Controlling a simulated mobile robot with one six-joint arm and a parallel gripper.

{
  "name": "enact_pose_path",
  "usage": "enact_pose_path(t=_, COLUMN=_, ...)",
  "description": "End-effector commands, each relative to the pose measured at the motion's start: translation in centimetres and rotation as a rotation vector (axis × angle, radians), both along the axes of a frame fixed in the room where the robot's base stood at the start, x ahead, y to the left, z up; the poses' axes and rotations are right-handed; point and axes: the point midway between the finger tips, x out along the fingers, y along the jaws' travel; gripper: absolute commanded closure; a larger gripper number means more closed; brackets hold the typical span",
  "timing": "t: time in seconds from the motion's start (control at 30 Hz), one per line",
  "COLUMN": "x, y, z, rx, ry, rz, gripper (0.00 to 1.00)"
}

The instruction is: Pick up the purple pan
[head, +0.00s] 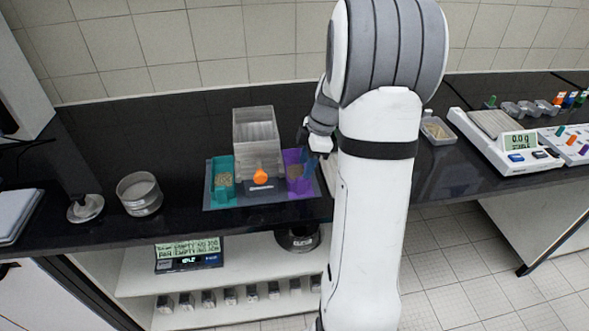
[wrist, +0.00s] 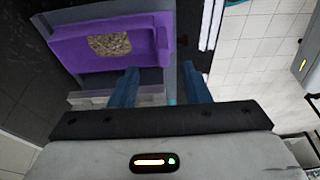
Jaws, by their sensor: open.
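The purple pan (head: 297,184) sits at the right end of the grey tray on the black bench, beside the sieve shaker. In the wrist view the purple pan (wrist: 95,47) fills the upper left, with a patch of brown grains in it. My gripper (head: 313,163) is at the pan's right side in the head view, partly hidden by my arm. In the wrist view its two blue fingers (wrist: 163,84) are apart. The pan's right end wall lies near the gap between the fingertips. I cannot tell whether they touch it.
The clear-topped shaker (head: 257,140) with an orange knob stands left of the pan, and a teal pan (head: 222,180) with grains is left of that. A round sieve (head: 140,194) stands further left. A balance (head: 505,140) is at the right. The bench's front edge is close.

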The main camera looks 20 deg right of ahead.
Motion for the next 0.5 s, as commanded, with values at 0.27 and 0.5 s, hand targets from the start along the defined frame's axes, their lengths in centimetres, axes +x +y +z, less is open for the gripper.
enact_pose_path(t=0.27, x=0.1, y=0.8, z=-2.9, rx=0.002, ry=0.003, rz=0.007, gripper=0.57)
enact_pose_path(t=0.5, x=0.2, y=1.8, z=-6.3, rx=0.002, ry=0.003, rz=0.007, gripper=0.57)
